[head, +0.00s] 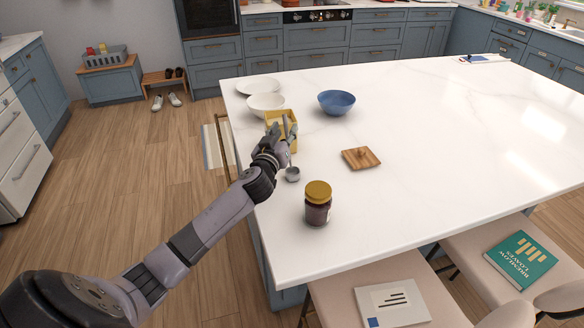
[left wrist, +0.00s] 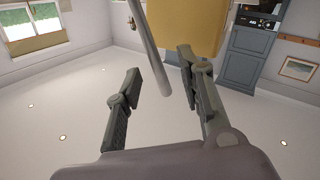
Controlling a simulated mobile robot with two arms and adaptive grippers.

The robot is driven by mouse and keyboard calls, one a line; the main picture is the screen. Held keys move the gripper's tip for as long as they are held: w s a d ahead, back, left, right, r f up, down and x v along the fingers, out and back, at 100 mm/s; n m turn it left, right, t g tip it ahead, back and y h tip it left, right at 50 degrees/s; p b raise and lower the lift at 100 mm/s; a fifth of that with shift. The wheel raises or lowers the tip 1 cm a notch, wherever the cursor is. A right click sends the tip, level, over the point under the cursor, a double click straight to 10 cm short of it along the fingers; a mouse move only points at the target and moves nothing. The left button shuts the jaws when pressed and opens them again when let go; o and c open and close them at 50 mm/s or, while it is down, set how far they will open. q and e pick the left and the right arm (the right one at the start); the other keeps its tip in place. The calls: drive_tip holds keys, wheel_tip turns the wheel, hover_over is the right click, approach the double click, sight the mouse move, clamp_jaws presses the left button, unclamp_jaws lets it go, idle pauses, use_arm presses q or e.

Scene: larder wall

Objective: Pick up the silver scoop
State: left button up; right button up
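The silver scoop shows in the head view as a small round grey bowl (head: 292,174) on the white counter, just below my left wrist. Its handle is hidden there by my arm. In the left wrist view, a grey rod that looks like the scoop's handle (left wrist: 150,45) reaches down between the fingers. My left gripper (head: 284,128) is at the yellow container near the counter's left edge. In the left wrist view its fingers (left wrist: 160,85) stand apart, with visible gaps beside the rod. My right gripper is not in view.
The yellow container (head: 280,118) is right by the fingers. A white bowl (head: 265,104), a plate (head: 258,87) and a blue bowl (head: 337,102) stand beyond. A gold-lidded jar (head: 318,204) and a wooden board (head: 361,158) are nearer. The counter's right side is mostly clear.

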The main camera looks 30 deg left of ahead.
use_arm(q)
drive_tip(key=shift+x, duration=1)
drive_tip(key=shift+f, duration=0.1)
drive_tip(key=shift+d, duration=0.1)
clamp_jaws()
